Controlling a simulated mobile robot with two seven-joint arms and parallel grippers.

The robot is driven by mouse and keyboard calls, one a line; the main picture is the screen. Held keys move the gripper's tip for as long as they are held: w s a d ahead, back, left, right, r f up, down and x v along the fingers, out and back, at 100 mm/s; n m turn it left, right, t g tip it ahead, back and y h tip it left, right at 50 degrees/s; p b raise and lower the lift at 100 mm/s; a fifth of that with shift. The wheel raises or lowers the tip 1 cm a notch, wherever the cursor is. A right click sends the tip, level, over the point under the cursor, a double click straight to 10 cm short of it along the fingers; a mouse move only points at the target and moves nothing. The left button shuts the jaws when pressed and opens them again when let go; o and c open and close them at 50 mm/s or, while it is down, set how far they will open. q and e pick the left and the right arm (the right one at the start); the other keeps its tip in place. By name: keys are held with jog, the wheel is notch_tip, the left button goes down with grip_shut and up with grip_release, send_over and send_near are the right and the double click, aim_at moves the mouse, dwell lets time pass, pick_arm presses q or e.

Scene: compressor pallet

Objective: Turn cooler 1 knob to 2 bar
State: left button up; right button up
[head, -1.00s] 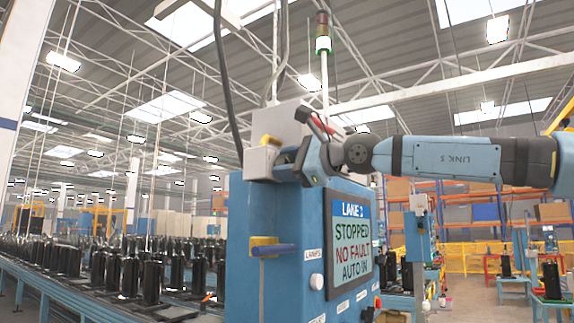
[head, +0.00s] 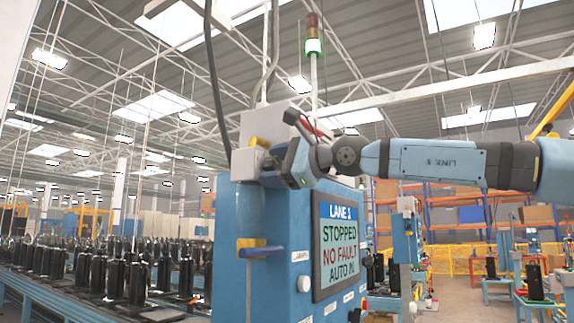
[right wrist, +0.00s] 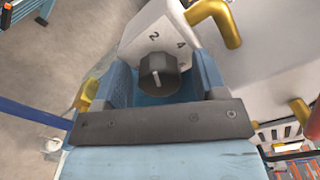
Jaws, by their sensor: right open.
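In the right wrist view a dark round knob (right wrist: 158,75) with a short white pointer line sits in front of a white dial plate (right wrist: 158,35). The digits 2 and 4 show on the plate above the knob. The pointer lies roughly upright in this view; its exact reading is hard to tell. My right gripper (right wrist: 160,88) is open, with a blue finger on each side of the knob; contact cannot be told. In the head view my right gripper (head: 274,165) is at the small pale box (head: 248,163) on the blue cabinet, and the knob is hidden. My left gripper is out of view.
The blue cabinet (head: 262,222) has a screen (head: 339,245) reading LANE 1, STOPPED, NO FAULT. A yellow pipe (right wrist: 214,20) runs close beside the dial plate. A blue-handled valve (head: 260,250) is lower on the cabinet. Rows of black cylinders (head: 115,280) stand at left.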

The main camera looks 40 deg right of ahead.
jog(key=b+v, duration=0.3)
jog(key=v, duration=1)
jog(key=shift+s+d, duration=0.2)
jog(key=shift+s, duration=0.15)
